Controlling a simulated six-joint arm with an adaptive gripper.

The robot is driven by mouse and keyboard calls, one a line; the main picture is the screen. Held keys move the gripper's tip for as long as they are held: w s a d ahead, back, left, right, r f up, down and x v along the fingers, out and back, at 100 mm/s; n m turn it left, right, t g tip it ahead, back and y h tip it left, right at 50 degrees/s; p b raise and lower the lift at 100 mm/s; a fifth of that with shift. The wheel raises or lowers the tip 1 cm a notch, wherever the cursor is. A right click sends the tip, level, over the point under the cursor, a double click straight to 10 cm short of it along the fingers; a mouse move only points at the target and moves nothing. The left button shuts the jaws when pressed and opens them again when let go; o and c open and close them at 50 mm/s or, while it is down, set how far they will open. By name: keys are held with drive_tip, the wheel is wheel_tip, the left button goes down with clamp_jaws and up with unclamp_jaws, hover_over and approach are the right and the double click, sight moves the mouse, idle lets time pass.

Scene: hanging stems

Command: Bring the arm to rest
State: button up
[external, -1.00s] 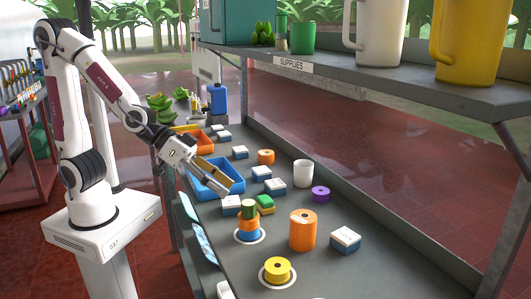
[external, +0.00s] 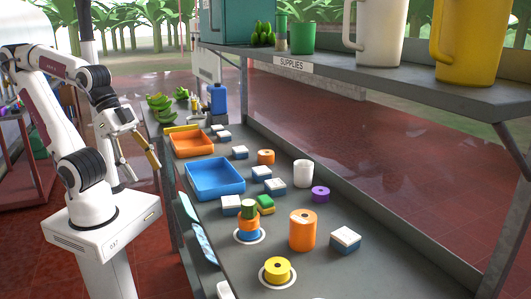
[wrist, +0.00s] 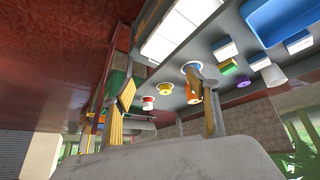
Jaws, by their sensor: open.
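My gripper (external: 138,158) is open and empty. In the external view it hangs beside the bench's left edge, left of the blue tray and clear of it, with my arm folded back over its base. In the wrist view the two yellow-tipped fingers of my gripper (wrist: 165,98) stand wide apart with nothing between them. The view is tilted, and the bench shows beyond the fingers.
The grey bench (external: 355,275) holds a blue tray (external: 214,192), an orange tray (external: 190,153), an orange spool (external: 303,240), a yellow spool (external: 277,272), a white cup (external: 303,173) and several small boxes. A shelf (external: 400,82) hangs above. Space around my gripper is free.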

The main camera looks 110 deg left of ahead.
drive_tip(key=shift+g, duration=0.4)
drive_tip(key=shift+s+a, duration=0.25)
drive_tip(key=shift+s, duration=0.8)
drive_tip(key=shift+s+a, duration=0.25)
drive_tip(key=shift+s, duration=0.8)
